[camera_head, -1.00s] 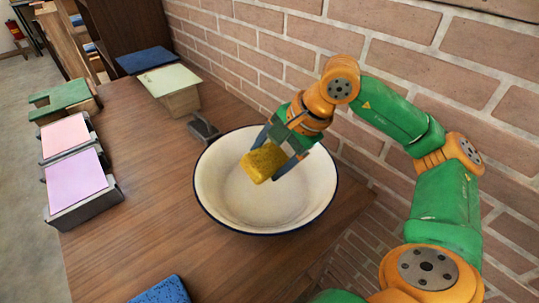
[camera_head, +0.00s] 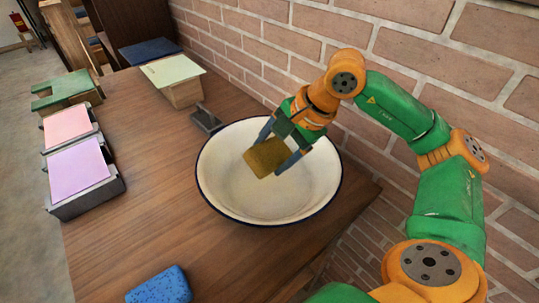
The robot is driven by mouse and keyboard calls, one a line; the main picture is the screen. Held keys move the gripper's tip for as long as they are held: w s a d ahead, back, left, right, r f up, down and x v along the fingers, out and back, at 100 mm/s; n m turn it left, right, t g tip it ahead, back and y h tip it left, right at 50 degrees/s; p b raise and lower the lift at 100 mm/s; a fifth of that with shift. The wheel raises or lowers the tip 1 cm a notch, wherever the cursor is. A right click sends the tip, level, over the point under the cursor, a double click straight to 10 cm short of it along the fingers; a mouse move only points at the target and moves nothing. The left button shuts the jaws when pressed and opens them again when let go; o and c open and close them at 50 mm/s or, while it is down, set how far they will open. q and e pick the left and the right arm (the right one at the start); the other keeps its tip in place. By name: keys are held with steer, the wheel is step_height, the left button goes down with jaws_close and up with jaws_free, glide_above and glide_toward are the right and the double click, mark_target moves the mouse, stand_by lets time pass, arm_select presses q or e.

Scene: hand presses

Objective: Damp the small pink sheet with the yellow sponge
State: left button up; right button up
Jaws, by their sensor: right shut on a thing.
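The yellow sponge (camera_head: 266,158) is held in my right gripper (camera_head: 279,157), inside the white basin (camera_head: 225,188). My right gripper is shut on it, a finger on each side. The sponge looks dark yellow-brown. A pink sheet (camera_head: 68,124) lies on a grey block at the left edge of the table, and a lilac-pink sheet (camera_head: 78,166) lies on a nearer grey block. My left gripper is not in view.
A blue speckled sponge (camera_head: 160,286) lies at the front of the table (camera_head: 150,225). A pale yellow-green sheet (camera_head: 173,70) tops a wooden block at the back. A small dark grey object (camera_head: 206,119) stands beside the basin. A brick wall (camera_head: 430,60) borders the right. The middle of the table is clear.

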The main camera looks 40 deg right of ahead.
mark_target(273, 152)
steer(key=shift+r+p, duration=2.8)
steer(key=shift+r, duration=0.8)
step_height(273, 152, up, 4)
steer(key=p, duration=0.3)
steer(key=shift+p, duration=0.3)
